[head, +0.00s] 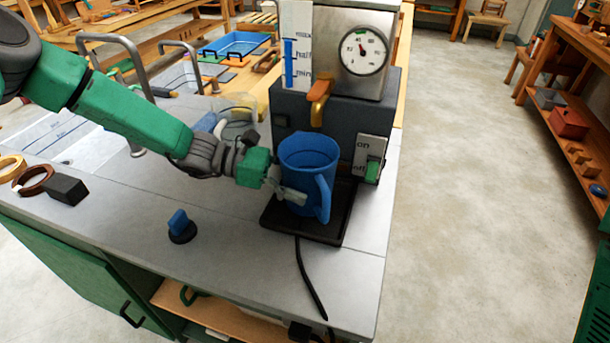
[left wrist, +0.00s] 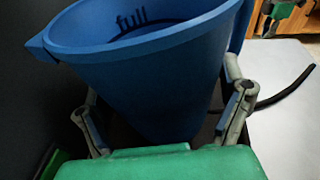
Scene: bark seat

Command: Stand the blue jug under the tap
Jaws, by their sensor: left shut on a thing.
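The blue jug (head: 308,160) is upright over the black tray (head: 338,232) at the foot of the machine, in front of and below the orange tap (head: 318,98). Its handle points to the front right. My left gripper (head: 285,188) is shut on the jug from the left. In the left wrist view the jug (left wrist: 150,75) fills the middle between the two fingers, with the word "full" inside its wall. I cannot tell whether its base touches the tray.
The machine has a dial gauge (head: 364,50) and a green switch (head: 371,171). A black cable (head: 308,280) runs over the front edge. A blue-topped knob (head: 180,227) and a dark block (head: 67,189) stand on the grey counter. Its front middle is mostly clear.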

